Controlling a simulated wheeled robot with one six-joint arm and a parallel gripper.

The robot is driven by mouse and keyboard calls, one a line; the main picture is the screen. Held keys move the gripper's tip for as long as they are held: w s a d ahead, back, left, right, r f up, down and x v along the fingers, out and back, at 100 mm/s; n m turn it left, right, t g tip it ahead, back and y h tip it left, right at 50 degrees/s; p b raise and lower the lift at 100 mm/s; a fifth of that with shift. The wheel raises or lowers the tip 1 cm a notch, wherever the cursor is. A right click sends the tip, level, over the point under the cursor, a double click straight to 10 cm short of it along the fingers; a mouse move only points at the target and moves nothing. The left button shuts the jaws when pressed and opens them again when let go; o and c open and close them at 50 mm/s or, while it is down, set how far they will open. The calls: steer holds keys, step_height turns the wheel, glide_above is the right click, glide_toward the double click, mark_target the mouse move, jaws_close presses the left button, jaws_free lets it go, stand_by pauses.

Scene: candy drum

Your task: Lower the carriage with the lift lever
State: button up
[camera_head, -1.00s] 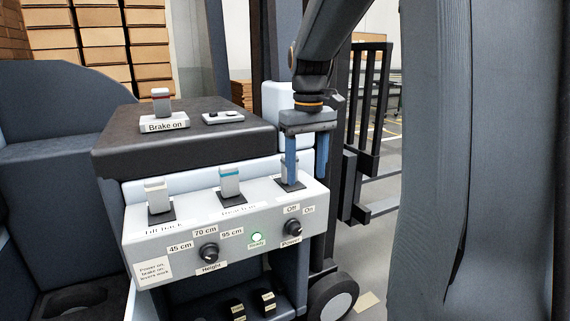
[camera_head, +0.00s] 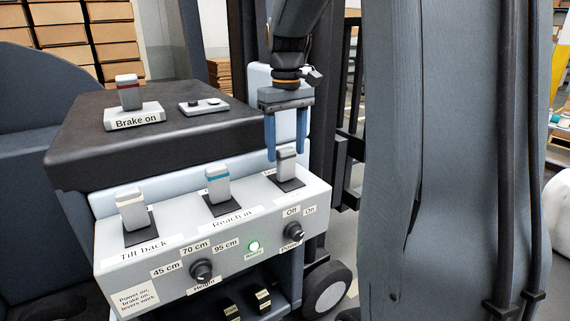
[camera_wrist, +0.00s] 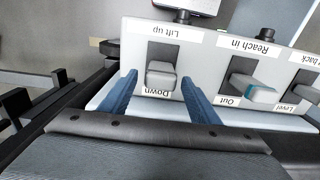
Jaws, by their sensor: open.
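The lift lever (camera_head: 286,163) is the grey-topped lever at the right end of the white control panel (camera_head: 240,222). In the wrist view the lift lever (camera_wrist: 161,76) stands in a dark slot between the labels "Lift up" and "Down", with its knob near the "Down" end. My gripper (camera_head: 287,153) is open, its two blue fingers pointing down just above the lever. In the wrist view my gripper (camera_wrist: 158,78) has one finger on each side of the lever, with gaps. The carriage cannot be made out for sure.
The blue-banded reach lever (camera_head: 218,184) and the tilt lever (camera_head: 132,210) stand left on the panel. The brake switch (camera_head: 128,95), labelled "Brake on", is behind.

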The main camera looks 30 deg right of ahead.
mark_target(286, 166)
step_height(286, 166, down, 6)
steer(key=shift+r+p, duration=0.1)
steer(key=shift+p, duration=0.35)
steer(key=shift+c, duration=0.2)
